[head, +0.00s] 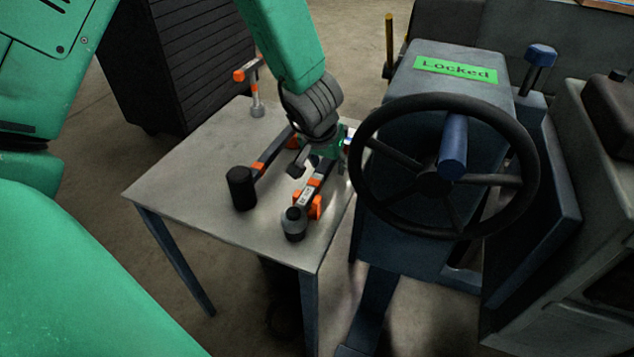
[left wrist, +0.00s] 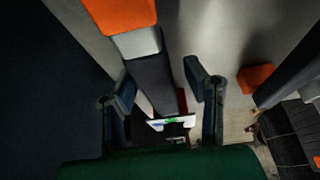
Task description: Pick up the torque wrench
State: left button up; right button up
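The torque wrench (head: 316,183) lies on the metal table, with orange and grey parts and a round dark end near the table's front right edge. My left gripper (head: 314,166) is above its far part, pointing down. In the left wrist view, the wrench's dark shaft (left wrist: 151,75) runs between the two fingers of the left gripper (left wrist: 160,88). The fingers are apart, with visible gaps on both sides of the shaft. A small white piece with a green mark shows near the palm. The wrench's far end is partly hidden by the gripper in the head view. My right gripper is not in view.
A mallet (head: 241,188) with a black head lies left of the wrench. A small hammer (head: 253,85) stands at the table's far edge. A steering wheel (head: 525,182) and a console (head: 425,100) labelled "Locked" stand close to the right. The table's left part (head: 180,180) is clear.

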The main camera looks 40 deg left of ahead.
pick_arm(q)
grip_shut()
notch_tip(320, 180, up, 10)
jog(key=p, duration=0.8)
dwell(0.3)
